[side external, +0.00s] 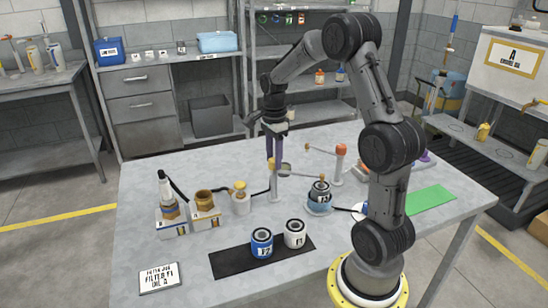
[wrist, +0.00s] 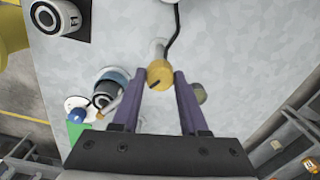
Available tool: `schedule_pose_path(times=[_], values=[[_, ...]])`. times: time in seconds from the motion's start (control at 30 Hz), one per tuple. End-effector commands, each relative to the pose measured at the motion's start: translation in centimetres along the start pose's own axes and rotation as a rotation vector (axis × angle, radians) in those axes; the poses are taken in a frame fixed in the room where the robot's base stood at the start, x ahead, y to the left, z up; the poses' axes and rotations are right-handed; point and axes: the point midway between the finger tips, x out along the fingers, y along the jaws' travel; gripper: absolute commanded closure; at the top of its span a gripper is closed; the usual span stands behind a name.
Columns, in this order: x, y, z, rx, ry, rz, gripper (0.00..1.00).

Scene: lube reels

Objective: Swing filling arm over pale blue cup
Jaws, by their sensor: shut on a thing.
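The cup, holding a dark-topped filter, also shows in the wrist view (wrist: 107,78), left of my fingers. My gripper (side external: 273,160) points down at the post's top. In the wrist view, its purple fingers (wrist: 156,76) straddle the post's yellow cap (wrist: 160,73) and are shut on it.
A second post with an orange cap (side external: 341,150) stands behind the cup. Blue (side external: 262,243) and white (side external: 295,234) filters stand on a black mat (side external: 232,263). A yellow-topped white container (side external: 240,199) stands left of the post. A green mat (side external: 430,198) lies at right.

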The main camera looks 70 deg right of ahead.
Motion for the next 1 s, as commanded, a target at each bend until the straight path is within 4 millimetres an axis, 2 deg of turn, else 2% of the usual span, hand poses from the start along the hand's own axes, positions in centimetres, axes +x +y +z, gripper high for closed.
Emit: schedule_pose_path(times=[0.6, 0.63, 0.7, 0.8, 1.0], values=[[-0.29, -0.13, -0.06, 0.043, 0.002, -0.007, 1.0], [-0.29, -0.13, -0.06, 0.043, 0.002, -0.007, 0.55], [-0.27, -0.13, -0.05, 0.043, 0.002, -0.006, 0.42], [-0.19, -0.09, -0.04, 0.043, 0.001, -0.004, 0.27], [-0.09, -0.04, -0.02, 0.042, 0.001, -0.002, 0.27]])
